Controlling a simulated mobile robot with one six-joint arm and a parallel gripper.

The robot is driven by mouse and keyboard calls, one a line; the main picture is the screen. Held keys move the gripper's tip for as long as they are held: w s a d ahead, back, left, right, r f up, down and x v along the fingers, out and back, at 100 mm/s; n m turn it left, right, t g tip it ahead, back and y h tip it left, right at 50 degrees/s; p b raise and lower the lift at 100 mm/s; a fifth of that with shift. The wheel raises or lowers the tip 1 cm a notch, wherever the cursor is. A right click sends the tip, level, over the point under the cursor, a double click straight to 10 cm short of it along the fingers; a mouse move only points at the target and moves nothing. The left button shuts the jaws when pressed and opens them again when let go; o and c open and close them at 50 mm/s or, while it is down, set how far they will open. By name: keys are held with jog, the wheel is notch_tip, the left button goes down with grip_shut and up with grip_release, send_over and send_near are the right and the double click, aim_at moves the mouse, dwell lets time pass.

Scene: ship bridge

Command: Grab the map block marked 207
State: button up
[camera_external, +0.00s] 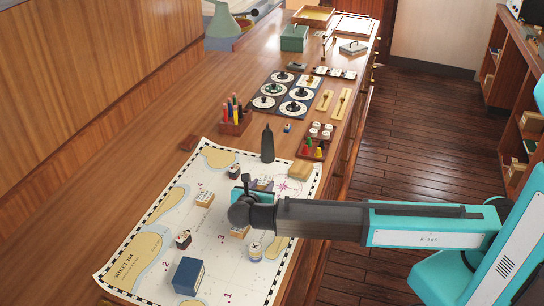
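A paper sea chart (213,245) lies on the wooden counter, with several small blocks on it. A light wooden block (204,200) is left of my gripper. A dark-sided block (184,239) sits lower left and another (234,171) stands farther back. A wooden block (239,233) is partly hidden under my arm, near a round piece marked K (256,250). I cannot read 207 on any block. My gripper (244,187) is over the middle of the chart. Its fingers are small and partly hidden by the wrist, so their opening is unclear.
A blue box (187,275) stands at the chart's near end. A dark cone-shaped piece (267,145) and a yellow block (300,172) are at the far end. Beyond are a pencil holder (236,122), a dial panel (284,92) and a peg tray (316,142).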

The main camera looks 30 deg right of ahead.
aim_at(263, 178)
jog(key=shift+c, duration=0.7)
jog(key=shift+r, duration=0.1)
jog(key=shift+r+b, duration=0.6)
jog(key=shift+r, duration=0.8)
jog(key=shift+s+d+r, duration=0.1)
jog(key=shift+s+r, duration=0.05)
jog(key=shift+r, duration=0.1)
jog(key=s+d+b, duration=0.1)
jog(key=s+d, duration=0.2)
jog(key=s, duration=0.1)
jog(key=s+d+r+b, duration=0.1)
jog(key=s+d, duration=0.2)
jog(key=s, duration=0.1)
jog(key=s+d+b, duration=0.1)
jog(key=s+d, duration=0.2)
jog(key=s, duration=0.1)
jog(key=shift+s+d+r, duration=0.1)
jog(key=shift+s+r, duration=0.15)
jog(key=shift+s, duration=0.1)
